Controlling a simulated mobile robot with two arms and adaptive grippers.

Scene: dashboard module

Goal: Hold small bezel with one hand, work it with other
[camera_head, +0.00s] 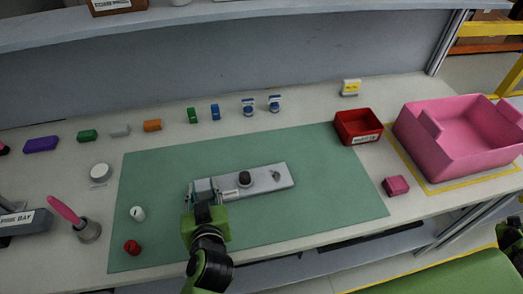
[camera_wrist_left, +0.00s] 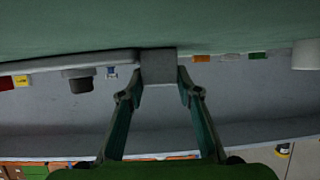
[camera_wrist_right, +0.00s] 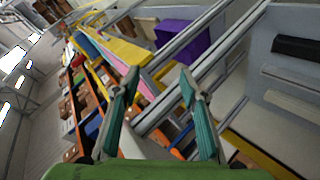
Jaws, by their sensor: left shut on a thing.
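The small bezel (camera_head: 274,180) is a light grey plate with a black round knob (camera_head: 246,179) and a smaller dark part on its top. It lies on the green mat in the head view. My left gripper (camera_head: 205,190) is shut on its left end. In the left wrist view the fingertips clasp a grey block-like end of the bezel (camera_wrist_left: 158,66), and the dark knob (camera_wrist_left: 78,82) shows to the left. My right gripper (camera_wrist_right: 158,85) is open and empty, far from the mat, at the right edge of the head view.
The green mat (camera_head: 330,200) is otherwise mostly clear. A white piece (camera_head: 137,213) and a red knob (camera_head: 132,247) stand at its left. A red bin (camera_head: 357,127), a pink tote (camera_head: 458,138) and a pink block (camera_head: 396,186) are right. Several small coloured parts line the back.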

